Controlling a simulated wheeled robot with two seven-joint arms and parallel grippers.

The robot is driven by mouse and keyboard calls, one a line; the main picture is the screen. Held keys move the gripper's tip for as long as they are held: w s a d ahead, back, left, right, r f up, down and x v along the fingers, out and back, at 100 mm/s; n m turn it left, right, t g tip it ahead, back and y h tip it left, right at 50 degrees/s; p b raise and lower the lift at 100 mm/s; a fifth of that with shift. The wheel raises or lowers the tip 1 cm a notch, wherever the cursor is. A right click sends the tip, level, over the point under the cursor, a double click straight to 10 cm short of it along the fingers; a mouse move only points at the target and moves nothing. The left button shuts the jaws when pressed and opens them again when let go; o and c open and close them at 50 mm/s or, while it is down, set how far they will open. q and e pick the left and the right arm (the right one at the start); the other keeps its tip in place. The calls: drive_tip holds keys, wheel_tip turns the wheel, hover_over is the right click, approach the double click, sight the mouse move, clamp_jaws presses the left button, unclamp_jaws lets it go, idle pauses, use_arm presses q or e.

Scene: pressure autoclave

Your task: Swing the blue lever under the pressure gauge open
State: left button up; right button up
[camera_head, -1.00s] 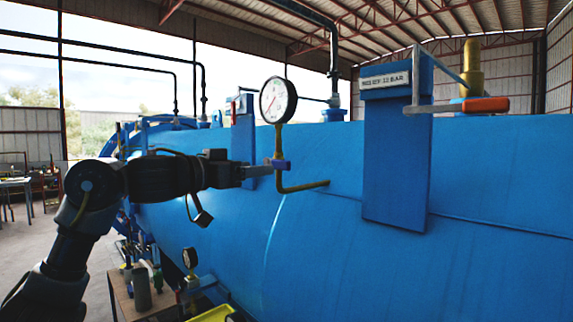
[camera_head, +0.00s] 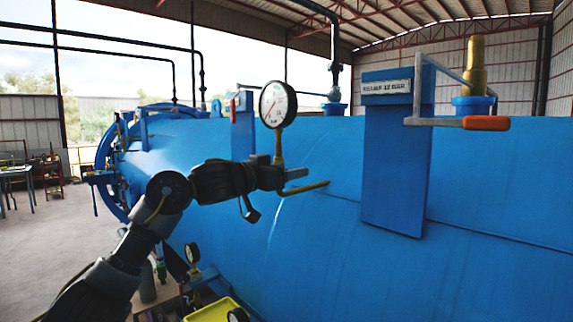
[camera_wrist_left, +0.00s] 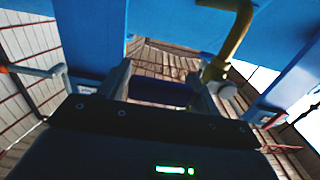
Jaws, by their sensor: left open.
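The pressure gauge (camera_head: 278,104), round with a white face, stands on a thin brass pipe (camera_head: 307,188) that bends to the right into the blue vessel. My left gripper (camera_head: 292,174) is at the pipe just below the gauge and hides the blue lever in the head view. In the left wrist view, the dark blue lever (camera_wrist_left: 160,92) shows between the two separated fingers of my left gripper (camera_wrist_left: 158,80). Whether the fingers touch it I cannot tell. The brass pipe (camera_wrist_left: 238,35) also shows there, beyond the right finger. My right gripper is not in view.
The big blue vessel (camera_head: 330,240) fills the right side. A blue post (camera_head: 396,165) with a label carries a grey handle with an orange grip (camera_head: 486,123), near a brass valve (camera_head: 475,65). A yellow tray (camera_head: 212,309) sits low in front. The floor at left is open.

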use_arm(q)
drive_tip(key=c, duration=1.1)
drive_tip(key=shift+r, duration=0.1)
drive_tip(key=shift+w+a+r+n, duration=0.2)
drive_tip(key=shift+r+n, duration=0.55)
drive_tip(key=shift+n, duration=0.4)
drive_tip(key=shift+w+a+r+n, duration=0.15)
drive_tip(key=shift+w+r+n, duration=0.1)
drive_tip(key=shift+r+n, duration=0.75)
drive_tip(key=shift+w+a+r+n, duration=0.2)
drive_tip(key=shift+r+n, duration=0.35)
drive_tip(key=shift+n, duration=0.8)
